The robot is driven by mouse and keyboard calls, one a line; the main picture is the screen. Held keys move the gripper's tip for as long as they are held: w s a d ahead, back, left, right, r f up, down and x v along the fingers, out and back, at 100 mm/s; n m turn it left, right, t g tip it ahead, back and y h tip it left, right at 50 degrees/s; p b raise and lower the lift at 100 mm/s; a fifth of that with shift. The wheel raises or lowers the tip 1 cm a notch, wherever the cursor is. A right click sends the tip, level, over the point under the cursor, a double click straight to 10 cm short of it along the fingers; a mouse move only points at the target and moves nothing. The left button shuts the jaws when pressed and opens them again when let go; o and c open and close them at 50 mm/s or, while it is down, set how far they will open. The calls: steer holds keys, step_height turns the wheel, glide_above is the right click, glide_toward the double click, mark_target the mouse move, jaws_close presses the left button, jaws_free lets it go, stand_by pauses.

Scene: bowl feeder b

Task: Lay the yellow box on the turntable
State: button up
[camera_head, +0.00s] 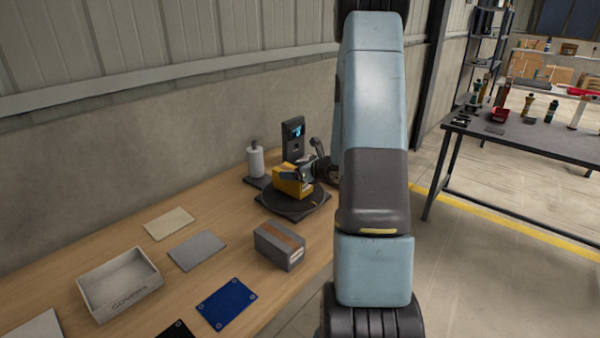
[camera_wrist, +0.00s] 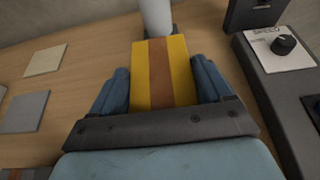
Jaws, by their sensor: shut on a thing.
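The yellow box (camera_wrist: 143,75) has a brown stripe down its middle and sits between the two blue fingers of my gripper (camera_wrist: 162,82). The fingers press on its left and right sides. In the head view the yellow box (camera_head: 288,188) is over the black round turntable (camera_head: 296,208), low to its disc; I cannot tell whether it touches. My gripper (camera_head: 302,175) reaches it from the right, partly hiding it. I cannot make out the turntable in the wrist view.
A white cylinder (camera_head: 256,160) and a dark upright unit (camera_head: 293,139) stand behind the turntable. A control box with a speed knob (camera_wrist: 284,46) is at right in the wrist view. A grey-brown carton (camera_head: 279,246), an open bin (camera_head: 120,285) and flat mats lie nearer on the table.

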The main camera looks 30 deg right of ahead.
steer(key=shift+f, duration=0.45)
steer(key=o, duration=1.4)
steer(key=shift+f, duration=0.1)
